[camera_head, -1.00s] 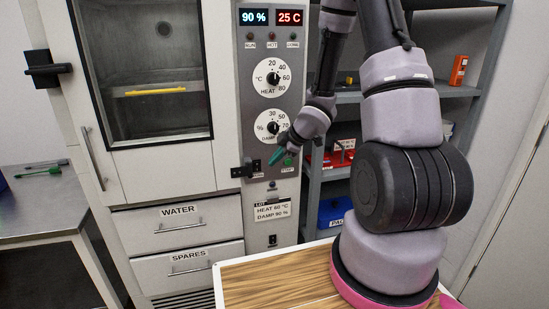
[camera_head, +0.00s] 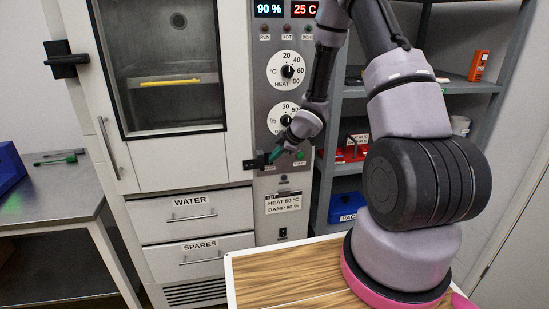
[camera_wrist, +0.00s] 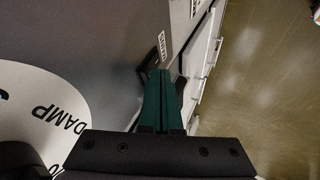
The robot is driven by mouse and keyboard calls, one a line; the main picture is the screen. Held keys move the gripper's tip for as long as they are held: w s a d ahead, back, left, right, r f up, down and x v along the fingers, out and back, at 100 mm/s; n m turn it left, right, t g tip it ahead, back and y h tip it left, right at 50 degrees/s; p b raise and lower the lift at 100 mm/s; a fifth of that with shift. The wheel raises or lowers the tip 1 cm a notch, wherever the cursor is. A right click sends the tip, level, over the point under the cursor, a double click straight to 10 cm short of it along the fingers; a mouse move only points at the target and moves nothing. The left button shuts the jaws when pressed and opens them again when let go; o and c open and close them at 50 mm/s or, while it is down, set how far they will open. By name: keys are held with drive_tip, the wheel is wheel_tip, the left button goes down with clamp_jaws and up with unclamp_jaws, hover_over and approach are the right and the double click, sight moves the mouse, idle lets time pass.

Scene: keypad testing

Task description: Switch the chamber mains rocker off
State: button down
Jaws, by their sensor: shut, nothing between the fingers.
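Above are the damp dial (camera_head: 285,119), heat dial (camera_head: 287,71) and displays. Drawers (camera_head: 198,254) lie to the left. A wood-topped surface (camera_head: 290,278) is in front below. Shelves (camera_head: 352,168) stand at right.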

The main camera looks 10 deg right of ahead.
drive_tip(key=shift+w+r, duration=0.1)
drive_tip(key=shift+w, duration=0.2)
drive_tip(key=shift+r, duration=0.8)
